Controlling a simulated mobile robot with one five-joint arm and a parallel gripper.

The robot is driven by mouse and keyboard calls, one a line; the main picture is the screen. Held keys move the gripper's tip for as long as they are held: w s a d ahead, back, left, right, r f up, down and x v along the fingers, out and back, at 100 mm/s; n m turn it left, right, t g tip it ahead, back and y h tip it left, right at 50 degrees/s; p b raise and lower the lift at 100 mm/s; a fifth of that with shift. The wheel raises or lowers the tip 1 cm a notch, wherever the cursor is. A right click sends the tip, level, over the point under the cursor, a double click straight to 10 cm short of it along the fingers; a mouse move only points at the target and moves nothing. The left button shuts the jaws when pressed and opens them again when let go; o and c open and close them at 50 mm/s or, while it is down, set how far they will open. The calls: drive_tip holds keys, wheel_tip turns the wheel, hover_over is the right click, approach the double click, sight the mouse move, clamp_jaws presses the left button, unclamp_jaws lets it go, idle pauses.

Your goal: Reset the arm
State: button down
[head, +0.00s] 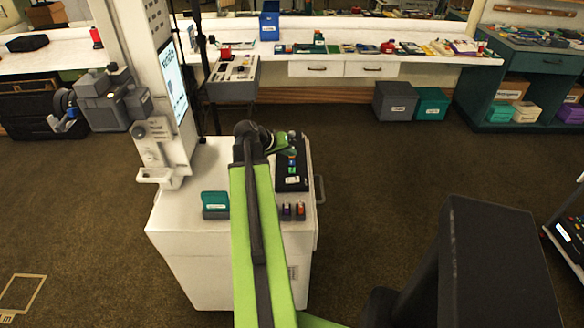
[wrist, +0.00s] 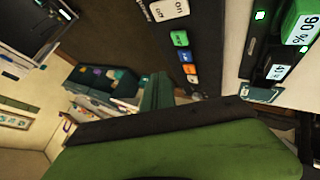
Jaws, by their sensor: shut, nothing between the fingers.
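My green and black arm reaches over a white cabinet (head: 180,200) in the head view. My gripper (head: 288,143) is at its far end, above the back of a black panel (head: 293,180) on the cabinet top. The gripper is shut and empty. In the wrist view my gripper's green and dark body (wrist: 180,150) fills the bottom. Beyond it the panel shows a white on/off switch (wrist: 168,10) and green, blue and orange buttons (wrist: 185,57). I cannot tell whether the gripper touches the panel.
A long cluttered bench (head: 420,59) runs behind.

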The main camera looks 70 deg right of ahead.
idle(0.5)
drive_tip(key=w+a+f+n+t+y+p, duration=0.3)
drive_tip(key=w+a+n, duration=0.4)
drive_tip(key=w+a, duration=2)
drive_tip(key=w+a+n+y, duration=0.2)
drive_tip(key=a+n, duration=0.1)
drive_tip(key=a, duration=1.6)
drive_tip(key=w+a+n+t+y, duration=0.1)
drive_tip(key=w+a+n+y, duration=0.1)
drive_tip(key=a, duration=1.7)
drive_tip(key=shift+a+f+n+y+p, duration=0.2)
drive_tip(key=shift+a+n+y+p, duration=0.3)
drive_tip(key=shift+n, duration=0.7)
drive_tip(key=shift+d, duration=0.15)
